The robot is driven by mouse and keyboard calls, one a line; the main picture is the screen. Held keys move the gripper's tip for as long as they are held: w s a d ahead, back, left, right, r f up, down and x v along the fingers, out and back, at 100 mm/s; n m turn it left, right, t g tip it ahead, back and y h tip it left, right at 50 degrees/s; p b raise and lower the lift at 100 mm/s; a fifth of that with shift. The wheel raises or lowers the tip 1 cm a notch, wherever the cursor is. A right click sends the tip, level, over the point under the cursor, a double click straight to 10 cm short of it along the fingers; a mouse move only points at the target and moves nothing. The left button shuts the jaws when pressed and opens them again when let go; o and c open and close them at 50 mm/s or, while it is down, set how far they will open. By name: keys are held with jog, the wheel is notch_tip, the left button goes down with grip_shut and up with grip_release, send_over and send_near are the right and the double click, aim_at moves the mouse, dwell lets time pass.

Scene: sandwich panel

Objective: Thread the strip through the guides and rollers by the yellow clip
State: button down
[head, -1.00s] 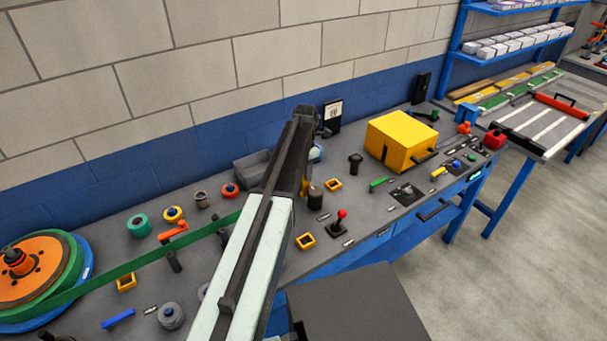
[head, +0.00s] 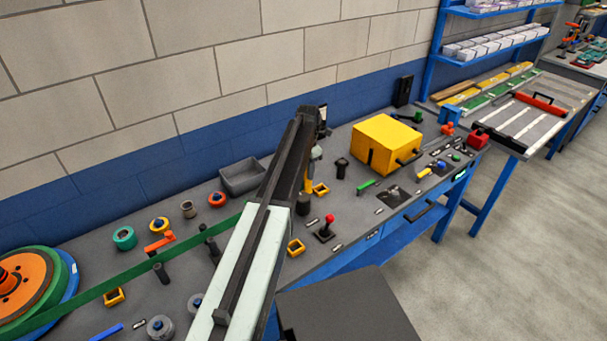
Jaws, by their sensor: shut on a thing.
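The green strip (head: 120,285) runs from the large reel (head: 22,285) at the left, up and right across the bench, and passes behind my arm. A small yellow piece, seemingly the yellow clip (head: 308,182), shows just right of my arm. My gripper (head: 311,170) is largely hidden by the arm; it points down there and is shut on the clip. Square yellow guides stand at the left (head: 114,298), right of my arm (head: 296,248) and farther back (head: 320,190). Dark upright rollers include one beside the strip (head: 160,272) and one farther right (head: 342,167).
A grey bin (head: 241,178) stands at the back, behind the arm. A yellow box (head: 386,143) stands on the bench to the right, with a red-knobbed lever (head: 327,226) in front. An orange-handled piece (head: 160,241) lies near the strip. Floor at the right is clear.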

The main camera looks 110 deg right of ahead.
jog(key=shift+s+d, duration=0.15)
jog(key=shift+s, duration=0.4)
jog(key=s+d, duration=0.1)
jog(key=s, duration=0.5)
jog(key=shift+d, duration=0.4)
jog(key=shift+w, duration=0.15)
dwell(0.4)
jog(key=shift+f, duration=0.15)
jog(key=shift+f+b, duration=0.55)
jog(key=shift+b, duration=0.15)
jog(key=shift+r, duration=0.1)
